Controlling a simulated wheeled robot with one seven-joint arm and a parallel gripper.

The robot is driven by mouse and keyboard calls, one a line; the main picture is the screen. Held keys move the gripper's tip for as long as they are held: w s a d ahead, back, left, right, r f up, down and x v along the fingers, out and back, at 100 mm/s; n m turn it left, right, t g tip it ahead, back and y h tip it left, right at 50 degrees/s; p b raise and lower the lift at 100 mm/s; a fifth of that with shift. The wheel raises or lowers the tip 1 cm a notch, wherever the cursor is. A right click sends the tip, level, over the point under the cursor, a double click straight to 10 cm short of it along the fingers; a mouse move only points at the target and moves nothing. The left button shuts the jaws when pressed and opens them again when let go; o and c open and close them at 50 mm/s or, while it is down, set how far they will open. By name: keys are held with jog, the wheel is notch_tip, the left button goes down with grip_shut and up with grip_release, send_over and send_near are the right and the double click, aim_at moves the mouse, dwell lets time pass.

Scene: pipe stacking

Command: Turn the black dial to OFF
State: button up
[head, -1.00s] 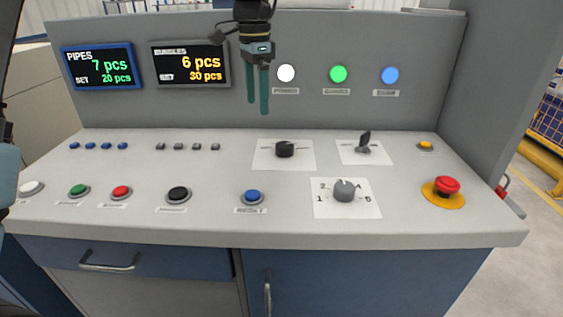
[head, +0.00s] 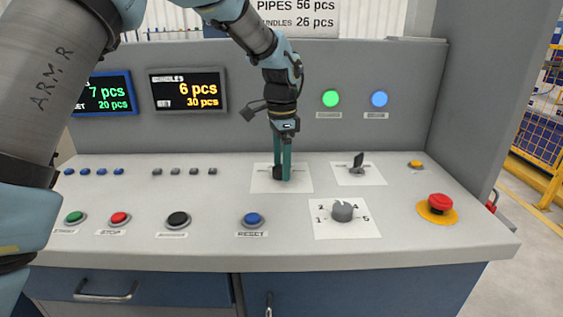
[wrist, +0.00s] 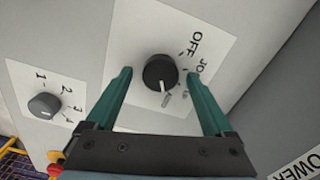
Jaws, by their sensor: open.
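The black dial (wrist: 159,72) sits on a white label plate (wrist: 215,38) on the console. In the wrist view the plate reads OFF and JOG, with more marks partly hidden by a finger. The dial's pale pointer line faces down in that view, away from the word OFF. My gripper (wrist: 158,78) is open, one green finger on each side of the dial, with visible gaps to it. In the head view my gripper (head: 283,177) points down over the dial (head: 277,172), which it partly hides.
A grey numbered selector (head: 341,211) is at the front right of the dial. A black lever switch (head: 357,162) is to its right. A red emergency button (head: 438,204) is further right. A blue RESET button (head: 252,220) is in front. The upright panel stands behind.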

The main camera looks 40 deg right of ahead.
jog(key=shift+f, duration=0.15)
jog(key=shift+c, duration=0.2)
jog(key=c, duration=1.3)
